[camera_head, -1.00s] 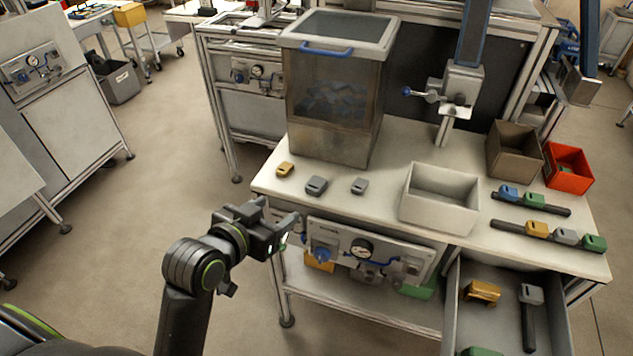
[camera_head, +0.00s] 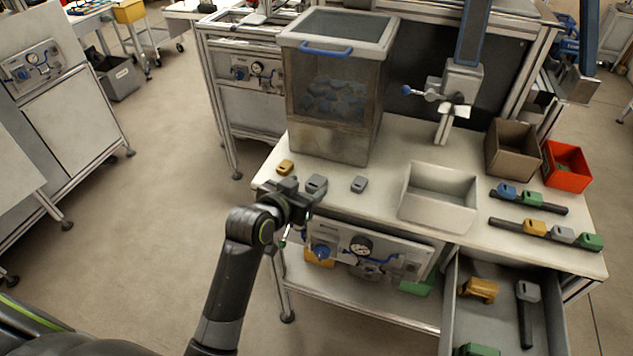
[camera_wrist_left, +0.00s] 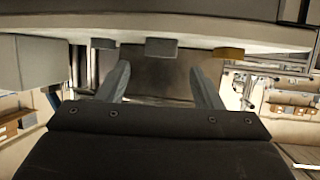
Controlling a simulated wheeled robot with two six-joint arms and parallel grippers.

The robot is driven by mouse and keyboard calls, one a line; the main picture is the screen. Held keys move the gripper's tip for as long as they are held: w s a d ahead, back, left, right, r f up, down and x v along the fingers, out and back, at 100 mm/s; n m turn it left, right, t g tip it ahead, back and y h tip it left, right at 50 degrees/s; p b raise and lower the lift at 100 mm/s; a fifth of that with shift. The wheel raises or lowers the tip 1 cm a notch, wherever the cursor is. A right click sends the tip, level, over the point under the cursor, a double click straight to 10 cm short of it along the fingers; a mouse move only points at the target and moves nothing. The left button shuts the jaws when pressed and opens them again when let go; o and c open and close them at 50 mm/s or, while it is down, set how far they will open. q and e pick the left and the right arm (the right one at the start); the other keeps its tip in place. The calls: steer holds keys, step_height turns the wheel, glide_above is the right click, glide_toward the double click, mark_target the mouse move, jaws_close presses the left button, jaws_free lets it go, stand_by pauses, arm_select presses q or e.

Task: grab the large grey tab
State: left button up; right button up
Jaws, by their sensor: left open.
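The large grey tab (camera_head: 317,183) lies on the left part of the bench top, between a yellow tab (camera_head: 285,167) and a smaller grey tab (camera_head: 359,184). My left gripper (camera_head: 303,191) is open at the bench's front edge, close in front of the large grey tab and partly overlapping it in the head view. In the left wrist view, which looks inverted, the large grey tab (camera_wrist_left: 161,48) shows beyond and between the two open fingers (camera_wrist_left: 160,82). No contact is visible. My right gripper is out of view.
A tall clear-sided bin (camera_head: 335,95) stands behind the tabs. A white open box (camera_head: 439,210) is to their right. Brown (camera_head: 514,150) and red (camera_head: 568,180) bins stand farther right. An open drawer (camera_head: 500,325) juts out at the front right. A gauge panel (camera_head: 375,248) sits below the bench edge.

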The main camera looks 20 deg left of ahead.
mark_target(315, 182)
arm_select(q)
steer(key=shift+p+x, duration=0.45)
steer(key=shift+x, duration=2.05)
steer(key=shift+s+f, duration=0.1)
steer(key=shift+f, duration=0.05)
steer(key=c, duration=1)
steer(key=shift+c, duration=0.2)
